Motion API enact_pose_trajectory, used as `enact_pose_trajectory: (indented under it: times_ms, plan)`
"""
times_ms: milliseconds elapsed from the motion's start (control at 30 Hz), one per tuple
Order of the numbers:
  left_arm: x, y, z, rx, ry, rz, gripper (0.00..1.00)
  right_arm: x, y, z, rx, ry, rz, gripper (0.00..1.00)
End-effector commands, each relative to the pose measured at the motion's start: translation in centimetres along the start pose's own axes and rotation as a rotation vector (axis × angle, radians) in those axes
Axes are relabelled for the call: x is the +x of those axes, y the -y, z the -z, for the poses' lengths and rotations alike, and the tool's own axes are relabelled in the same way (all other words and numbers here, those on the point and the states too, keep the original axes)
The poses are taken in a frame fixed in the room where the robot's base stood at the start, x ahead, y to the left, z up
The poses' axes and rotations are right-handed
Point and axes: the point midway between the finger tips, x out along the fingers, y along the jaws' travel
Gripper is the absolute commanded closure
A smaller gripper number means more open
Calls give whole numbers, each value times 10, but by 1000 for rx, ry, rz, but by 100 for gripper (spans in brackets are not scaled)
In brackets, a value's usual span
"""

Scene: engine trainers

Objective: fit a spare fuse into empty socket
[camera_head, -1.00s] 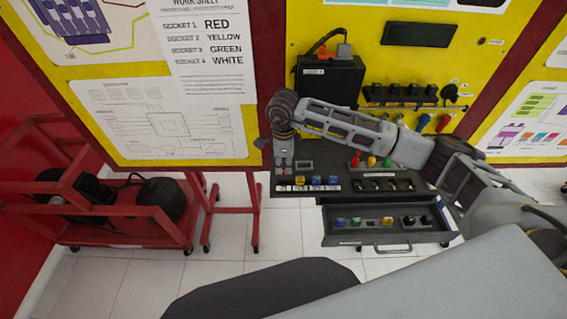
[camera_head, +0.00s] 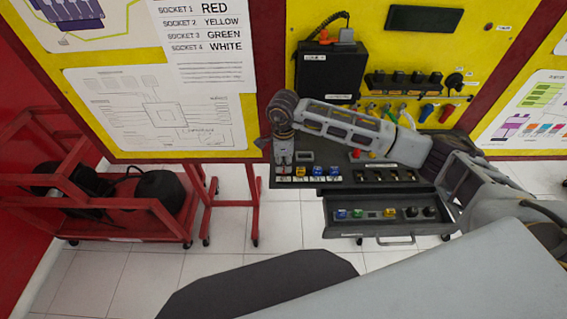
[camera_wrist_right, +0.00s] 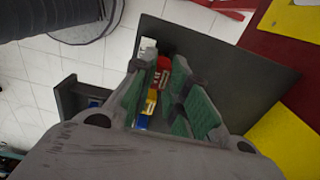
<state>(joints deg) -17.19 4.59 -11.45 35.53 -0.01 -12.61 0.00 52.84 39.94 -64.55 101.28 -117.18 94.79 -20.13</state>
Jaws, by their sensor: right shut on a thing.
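My right gripper (camera_head: 283,162) points down over the left end of a row of fuses on the dark bench top (camera_head: 345,160). In the right wrist view its green-padded fingers (camera_wrist_right: 167,76) are around a red fuse (camera_wrist_right: 163,72), and it is shut on it. The leftmost socket is mostly hidden under the gripper; whether the red fuse is seated cannot be told. My left gripper is out of view.
A row of dark slots (camera_head: 390,175) lies right of the fuses. Coloured buttons (camera_head: 356,153) stand behind, partly covered by my arm. A black box (camera_head: 330,78) hangs on the yellow board.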

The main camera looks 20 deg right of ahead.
Motion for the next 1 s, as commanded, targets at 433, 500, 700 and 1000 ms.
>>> enact_pose_trajectory:
  times_ms: [433, 500, 700, 1000]
  plan:
    - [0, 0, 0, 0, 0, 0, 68, 0, 0, 0, 0, 0, 0, 95]
    - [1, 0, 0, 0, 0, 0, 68, 0, 0, 0, 0, 0, 0, 95]
    - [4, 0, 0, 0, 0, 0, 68, 0, 0, 0, 0, 0, 0, 95]
    - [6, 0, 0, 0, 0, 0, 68, -1, 0, 0, 0, 0, 0, 95]
